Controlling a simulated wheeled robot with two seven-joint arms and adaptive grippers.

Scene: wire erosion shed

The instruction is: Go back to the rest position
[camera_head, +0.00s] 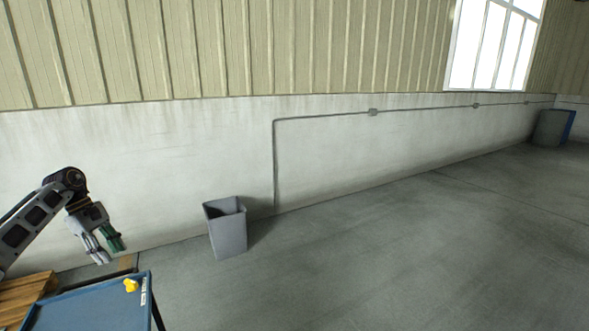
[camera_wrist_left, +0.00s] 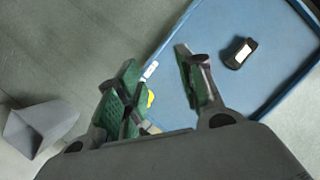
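My left gripper (camera_head: 111,250) hangs at the lower left in the head view, fingers pointing down, above the far side of a blue tray-like surface (camera_head: 95,308). In the left wrist view the gripper (camera_wrist_left: 159,72) has its two green-padded fingers spread apart with nothing between them. My right gripper is in neither view.
A small yellow object (camera_head: 131,286) lies at the blue surface's corner. A dark object with a white patch (camera_wrist_left: 241,53) lies on it in the wrist view. A wooden surface (camera_head: 28,294) adjoins it.

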